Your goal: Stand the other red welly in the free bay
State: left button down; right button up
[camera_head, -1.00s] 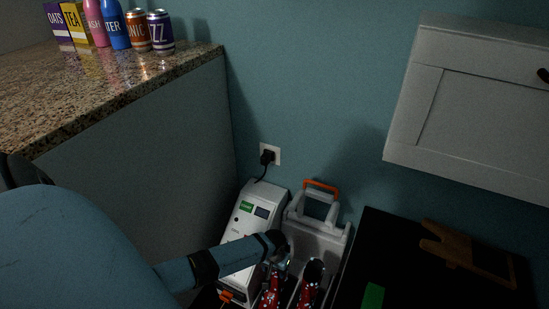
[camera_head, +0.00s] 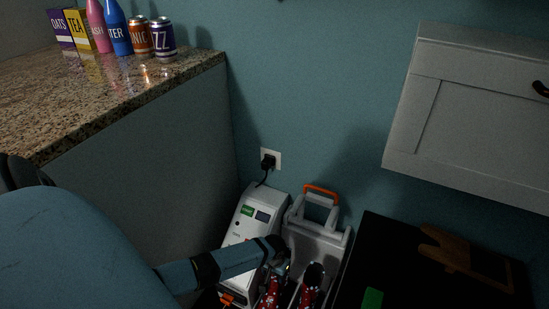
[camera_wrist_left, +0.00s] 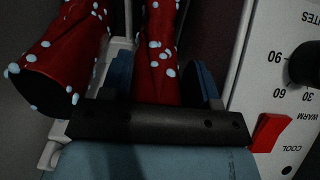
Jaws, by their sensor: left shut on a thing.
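Two red wellies with pale dots show at the bottom of the head view, cut off by the frame edge. My left gripper (camera_head: 279,268) is shut on the left welly (camera_head: 270,292), which shows between the two blue fingers in the wrist view (camera_wrist_left: 161,45). The other welly (camera_head: 310,289) stands to its right, its dark opening up; it also shows at the left of the wrist view (camera_wrist_left: 72,50). Both are at the white rack (camera_head: 318,240) with an orange handle. The rack's bay floors and the boots' soles are hidden. My right gripper is out of view.
A white appliance (camera_head: 244,225) with a dial and red switch stands close left of the rack. A black surface (camera_head: 400,255) with a wooden board (camera_head: 468,260) and a green item (camera_head: 372,298) lies to the right. A granite counter (camera_head: 100,95) is at left; a white cabinet (camera_head: 470,110) hangs upper right.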

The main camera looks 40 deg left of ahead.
pick_arm(q)
jog(key=shift+f, duration=0.1)
dwell(0.3)
jog(key=shift+f, duration=0.4)
dwell(0.4)
jog(key=shift+f, duration=0.85)
dwell(0.5)
grip_release()
dwell(0.3)
